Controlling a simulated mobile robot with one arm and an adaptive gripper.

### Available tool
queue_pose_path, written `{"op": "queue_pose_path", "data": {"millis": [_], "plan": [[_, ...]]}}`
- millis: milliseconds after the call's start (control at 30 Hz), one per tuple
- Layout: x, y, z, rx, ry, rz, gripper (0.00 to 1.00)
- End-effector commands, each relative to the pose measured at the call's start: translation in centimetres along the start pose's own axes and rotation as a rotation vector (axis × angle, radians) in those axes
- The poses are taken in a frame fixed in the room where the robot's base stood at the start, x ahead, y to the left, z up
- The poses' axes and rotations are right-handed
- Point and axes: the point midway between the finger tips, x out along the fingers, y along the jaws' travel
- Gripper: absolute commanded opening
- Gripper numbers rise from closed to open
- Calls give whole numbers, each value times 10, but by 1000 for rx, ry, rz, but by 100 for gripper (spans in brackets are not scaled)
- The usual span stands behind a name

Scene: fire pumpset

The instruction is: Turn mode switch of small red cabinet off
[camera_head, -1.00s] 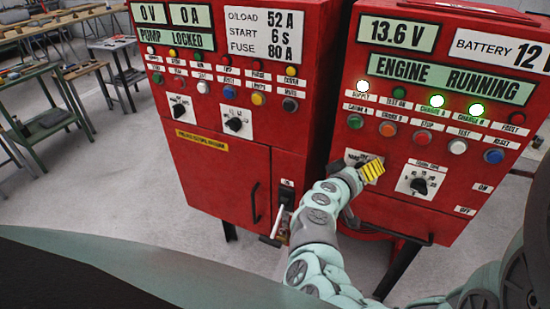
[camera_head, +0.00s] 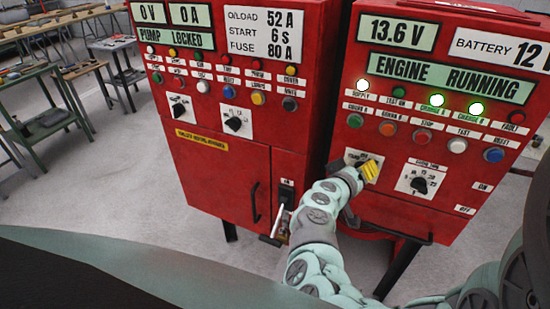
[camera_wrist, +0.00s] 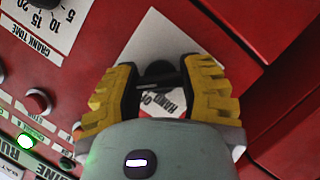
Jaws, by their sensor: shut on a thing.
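The small red cabinet (camera_head: 400,150) stands on the right in the head view, with "ENGINE RUNNING" on its display. Its mode switch is a black knob (camera_wrist: 160,72) on a white plate (camera_wrist: 163,38), seen in the wrist view. My gripper (camera_head: 370,170) is at this plate, at the cabinet's left side. In the wrist view the yellow fingers of my gripper (camera_wrist: 160,85) are on both sides of the knob and shut on it. The fingers hide part of the knob and the plate's lettering, so its exact setting cannot be read.
A crank-time knob (camera_head: 418,186) sits just right of my gripper, with push buttons (camera_head: 388,128) above. A larger red cabinet (camera_head: 215,150) stands close on the left, with a lever (camera_head: 273,232) low on it. Workbenches (camera_head: 40,120) are far left; grey floor lies between.

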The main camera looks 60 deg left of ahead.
Motion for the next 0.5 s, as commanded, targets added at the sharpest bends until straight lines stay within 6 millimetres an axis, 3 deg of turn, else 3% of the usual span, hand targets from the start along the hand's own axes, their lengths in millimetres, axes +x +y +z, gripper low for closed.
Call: {"op": "queue_pose_path", "data": {"millis": [500], "plan": [[0,-4,-1,-260,9,106,6]]}}
